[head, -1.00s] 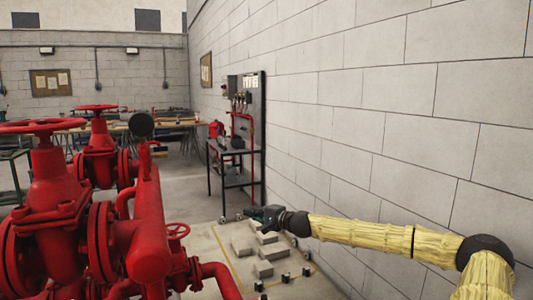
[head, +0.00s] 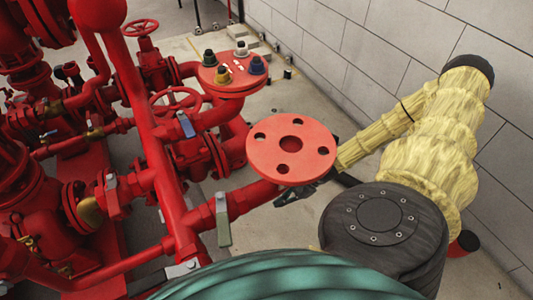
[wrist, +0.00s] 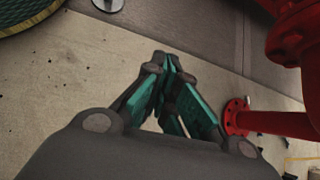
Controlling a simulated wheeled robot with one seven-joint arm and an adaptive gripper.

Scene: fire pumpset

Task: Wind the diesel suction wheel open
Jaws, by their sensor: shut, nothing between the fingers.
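Two red handwheels show in the head view: one (head: 176,88) in the middle of the red pipework, the other (head: 139,27) farther back at the top. I cannot tell which is the diesel suction wheel. My gripper (head: 294,196) shows only as a dark part under and behind a round red flange (head: 308,163); the flange hides much of it. In the wrist view my gripper (wrist: 163,62) has its green-padded fingers together at the tips, empty, above bare floor. No handwheel can be made out in the wrist view. The gripper is to the right of both wheels and apart from them.
A red pipe with a flanged end (wrist: 236,116) lies to the right in the wrist view, with a thicker red pipe (wrist: 290,45) above it. The block wall (head: 395,45) is close on my arm's right. Grey-handled valves (head: 223,220) stick out from the pipes. Bare floor (head: 305,105) lies between pipes and wall.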

